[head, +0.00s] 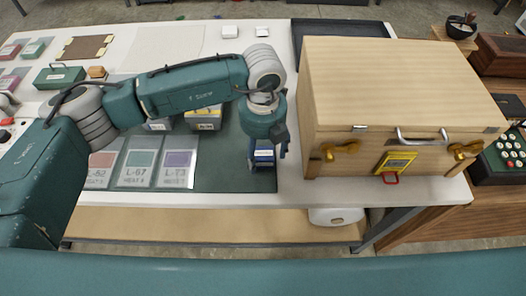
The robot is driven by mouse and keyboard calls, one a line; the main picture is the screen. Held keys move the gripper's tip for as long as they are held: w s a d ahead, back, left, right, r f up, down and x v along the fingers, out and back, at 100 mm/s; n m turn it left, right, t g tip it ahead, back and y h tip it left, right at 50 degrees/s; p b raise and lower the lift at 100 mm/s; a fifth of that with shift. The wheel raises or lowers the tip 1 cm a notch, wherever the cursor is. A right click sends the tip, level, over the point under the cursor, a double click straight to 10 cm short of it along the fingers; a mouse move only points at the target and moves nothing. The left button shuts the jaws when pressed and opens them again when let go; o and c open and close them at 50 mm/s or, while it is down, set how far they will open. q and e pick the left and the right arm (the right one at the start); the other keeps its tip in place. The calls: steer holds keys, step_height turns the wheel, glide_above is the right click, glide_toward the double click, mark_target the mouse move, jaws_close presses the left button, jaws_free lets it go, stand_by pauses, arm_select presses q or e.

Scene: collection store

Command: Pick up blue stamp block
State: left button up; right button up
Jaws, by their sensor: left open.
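A small blue block with a pale label (263,155) stands on the dark green mat (235,170), near the mat's right edge and left of the wooden chest. My left gripper (268,158) points down over it, open, with its fingers at the block's sides. Whether the fingers touch the block cannot be told. The gripper body hides the block's top. My right gripper is not in view.
A large wooden chest (395,90) with brass latches and a yellow tag stands close on the right. Colour sample cards (178,165) lie on the mat to the left. Other blocks (205,118) stand behind my left arm. The white table's front edge is near.

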mark_target(263, 153)
arm_select(q)
steer(key=shift+f, duration=0.55)
steer(key=c, duration=1.3)
steer(key=shift+r, duration=0.7)
step_height(263, 153, up, 19)
steer(key=b, duration=0.5)
steer(key=shift+f, duration=0.1)
